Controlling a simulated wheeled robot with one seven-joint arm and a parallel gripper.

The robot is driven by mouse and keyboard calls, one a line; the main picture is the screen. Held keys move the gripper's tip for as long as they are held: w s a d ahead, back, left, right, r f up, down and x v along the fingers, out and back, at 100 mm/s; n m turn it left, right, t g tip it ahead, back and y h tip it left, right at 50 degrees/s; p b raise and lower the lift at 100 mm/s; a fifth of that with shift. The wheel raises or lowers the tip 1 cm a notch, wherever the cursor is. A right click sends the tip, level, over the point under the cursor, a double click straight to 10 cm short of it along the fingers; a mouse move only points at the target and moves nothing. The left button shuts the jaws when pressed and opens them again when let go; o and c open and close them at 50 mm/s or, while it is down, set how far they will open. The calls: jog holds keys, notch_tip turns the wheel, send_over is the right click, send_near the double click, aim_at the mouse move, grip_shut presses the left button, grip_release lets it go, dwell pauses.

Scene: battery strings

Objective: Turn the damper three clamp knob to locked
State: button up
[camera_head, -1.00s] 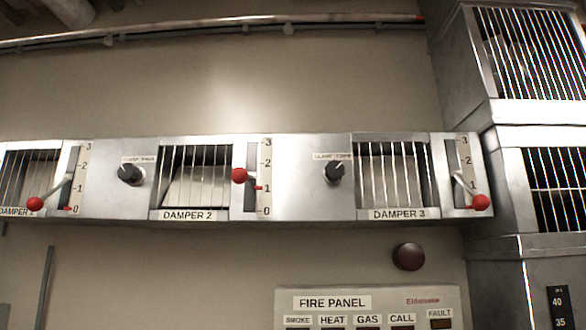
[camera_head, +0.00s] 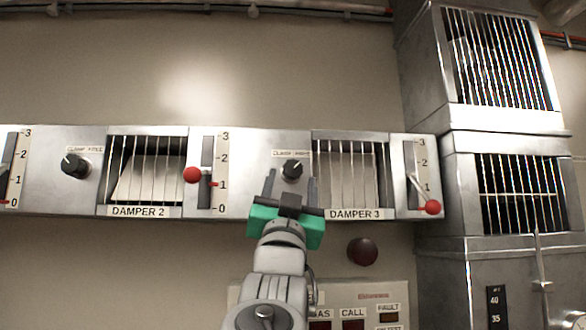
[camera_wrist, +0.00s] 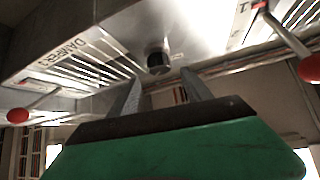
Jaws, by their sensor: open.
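The damper three clamp knob (camera_head: 292,169) is a small black knob on the metal panel, just left of the DAMPER 3 grille (camera_head: 349,176). It carries a pale pointer mark; its exact setting is too small to tell. The label above it (camera_head: 291,154) is blurred. My gripper (camera_head: 291,182) is open and empty, with a green body and grey fingers pointing up at the panel. In the head view its fingertips appear either side of the knob. In the wrist view the knob (camera_wrist: 158,60) shows beyond the gap between the fingertips (camera_wrist: 161,80), not visibly touched.
The damper three lever (camera_head: 432,207) has a red ball, low at the right. The damper two lever ball (camera_head: 192,174) is left of the knob, with another clamp knob (camera_head: 75,164) further left. A dark red dome (camera_head: 362,251) and the fire panel (camera_head: 372,291) lie below.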

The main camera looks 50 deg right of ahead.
aim_at(293, 169)
jog(key=p+x, duration=0.2)
jog(key=x, duration=0.4)
jog(key=shift+p, duration=0.4)
jog(key=shift+f, duration=0.1)
jog(key=shift+c, duration=0.5)
jog(key=shift+w, duration=0.1)
grip_shut()
